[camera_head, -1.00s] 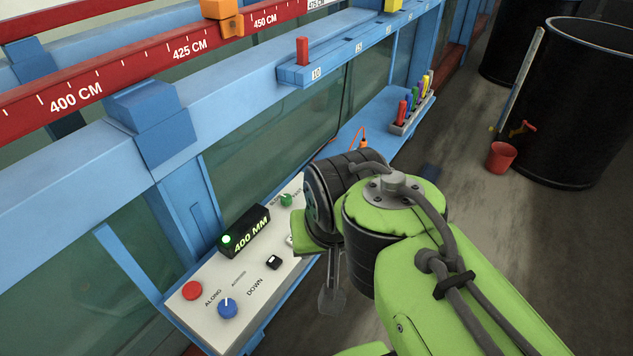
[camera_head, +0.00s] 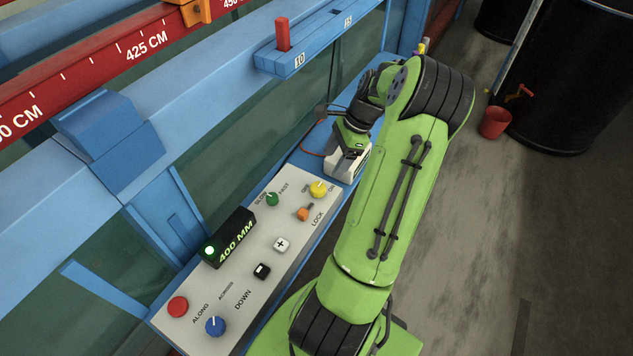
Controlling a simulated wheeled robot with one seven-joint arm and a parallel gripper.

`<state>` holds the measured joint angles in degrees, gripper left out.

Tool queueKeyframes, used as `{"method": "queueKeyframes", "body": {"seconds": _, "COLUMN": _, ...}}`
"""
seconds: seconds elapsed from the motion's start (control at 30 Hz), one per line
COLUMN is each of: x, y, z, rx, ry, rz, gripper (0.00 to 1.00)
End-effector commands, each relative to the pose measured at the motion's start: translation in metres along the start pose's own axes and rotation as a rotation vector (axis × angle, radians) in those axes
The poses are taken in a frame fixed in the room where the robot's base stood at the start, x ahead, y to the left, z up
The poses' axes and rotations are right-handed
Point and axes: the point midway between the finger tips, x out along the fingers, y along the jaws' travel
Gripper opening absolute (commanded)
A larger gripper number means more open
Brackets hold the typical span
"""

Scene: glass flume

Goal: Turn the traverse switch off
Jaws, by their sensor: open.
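The control panel (camera_head: 225,300) is a pale sloped box on the blue ledge. A yellow knob (camera_head: 318,189) near its far end sits between small labels that seem to read OFF and ON. Which way the knob points is too small to tell. My gripper (camera_head: 350,152) hangs past the panel's far end, beyond the yellow knob and apart from it. It is open, though its fingertips are hard to make out. A pale block (camera_head: 342,170) shows just below it. The display (camera_head: 230,238) reads 400 MM, with a lit green lamp.
The panel also carries an orange lever (camera_head: 304,212) marked LOCK, a green knob (camera_head: 272,199), a white plus button (camera_head: 281,244), a black button (camera_head: 262,271), a blue knob (camera_head: 214,326) and a red button (camera_head: 178,306). The floor to the right is clear up to a red bucket (camera_head: 494,122).

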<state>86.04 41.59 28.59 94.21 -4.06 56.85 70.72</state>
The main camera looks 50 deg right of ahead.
Motion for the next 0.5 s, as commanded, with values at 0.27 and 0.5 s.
{"method": "queueKeyframes", "body": {"seconds": 0.27, "x": 0.072, "y": 0.001, "z": 0.000, "rx": -0.002, "ry": -0.002, "rz": 0.004, "gripper": 0.71}}
{"method": "queueKeyframes", "body": {"seconds": 0.5, "x": 0.102, "y": 0.000, "z": 0.000, "rx": -0.002, "ry": 0.001, "rz": 0.001, "gripper": 0.71}}
